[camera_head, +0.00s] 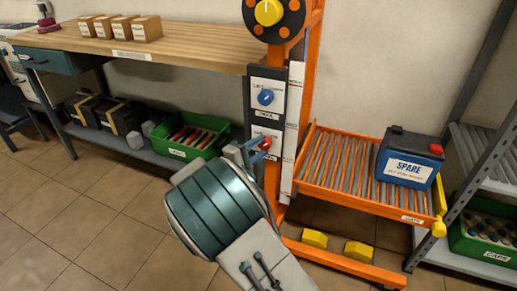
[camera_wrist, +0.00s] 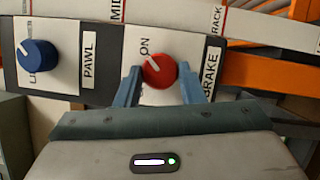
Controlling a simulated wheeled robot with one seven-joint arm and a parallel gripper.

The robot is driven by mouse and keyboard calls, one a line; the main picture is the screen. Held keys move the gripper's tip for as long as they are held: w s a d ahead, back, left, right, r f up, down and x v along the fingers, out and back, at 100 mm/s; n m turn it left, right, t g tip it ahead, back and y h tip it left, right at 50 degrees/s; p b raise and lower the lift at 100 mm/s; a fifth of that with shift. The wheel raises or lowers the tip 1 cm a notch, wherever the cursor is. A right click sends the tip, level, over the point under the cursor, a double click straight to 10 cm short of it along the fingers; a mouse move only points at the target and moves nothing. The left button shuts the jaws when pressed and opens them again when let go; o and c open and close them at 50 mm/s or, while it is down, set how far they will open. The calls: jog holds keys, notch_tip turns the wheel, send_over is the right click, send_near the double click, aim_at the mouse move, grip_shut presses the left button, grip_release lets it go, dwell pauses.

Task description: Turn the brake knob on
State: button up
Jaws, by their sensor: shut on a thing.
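The red brake knob (camera_wrist: 159,72) sits on a white panel beside the label BRAKE in the wrist view. Its white pointer mark is toward the side with the word ON. It also shows in the head view (camera_head: 265,144), low on the orange post's dark panel. My gripper (camera_wrist: 160,78) has its two blue-grey fingers on either side of the red knob and is shut on it. In the head view my gripper (camera_head: 255,149) reaches the panel, and my wrist hides part of the area below.
A blue pawl knob (camera_wrist: 37,55) sits beside the brake panel, above it in the head view (camera_head: 265,97). A roller tray (camera_head: 340,165) at right bears a SPARE battery (camera_head: 408,160). A green bin (camera_head: 195,150) stands on the bench's lower shelf at left.

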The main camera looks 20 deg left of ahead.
jog(key=o, duration=1)
jog(key=shift+s+a, duration=0.1)
jog(key=p+v, duration=0.3)
jog(key=v, duration=1)
jog(key=shift+s+a, duration=0.15)
jog(key=shift+s, duration=0.2)
